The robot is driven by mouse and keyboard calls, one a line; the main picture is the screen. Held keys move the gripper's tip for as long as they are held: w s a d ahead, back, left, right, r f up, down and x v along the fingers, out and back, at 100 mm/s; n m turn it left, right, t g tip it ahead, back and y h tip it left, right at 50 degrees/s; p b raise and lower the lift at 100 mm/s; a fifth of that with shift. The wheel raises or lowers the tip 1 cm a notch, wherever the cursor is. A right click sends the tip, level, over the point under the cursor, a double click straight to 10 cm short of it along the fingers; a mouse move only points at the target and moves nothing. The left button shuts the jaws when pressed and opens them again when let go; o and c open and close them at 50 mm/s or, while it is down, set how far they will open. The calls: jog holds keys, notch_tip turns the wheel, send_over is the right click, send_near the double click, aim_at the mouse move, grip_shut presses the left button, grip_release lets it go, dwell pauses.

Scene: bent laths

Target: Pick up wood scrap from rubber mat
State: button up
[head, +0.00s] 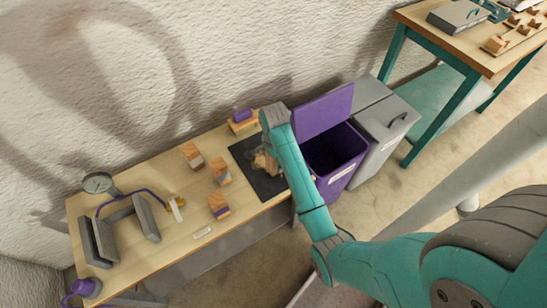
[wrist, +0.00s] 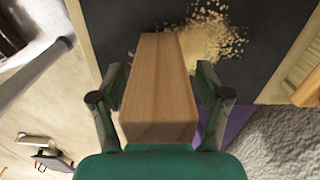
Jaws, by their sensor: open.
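The wood scrap (wrist: 158,85) is a plain light-brown block. In the wrist view it lies between the two fingers of my gripper (wrist: 159,80), with a gap on each side near the fingertips. The gripper is open. The dark rubber mat (wrist: 118,25) shows behind the block. In the head view the mat (head: 269,188) lies at the right end of the workbench, partly covered by my arm. A tan patch on it there is partly hidden, and I cannot tell scrap from sawdust. My gripper is hidden in the head view.
Sawdust (wrist: 212,38) is scattered on the mat. Several two-tone blocks (head: 220,172) stand on the bench (head: 160,180) to the left. An open purple bin (head: 337,160) and a grey bin (head: 385,135) stand right of the bench. The rough wall rises behind.

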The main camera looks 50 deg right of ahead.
jog(key=c, duration=1.2)
jog(key=shift+c, duration=0.2)
jog(key=shift+r, duration=0.15)
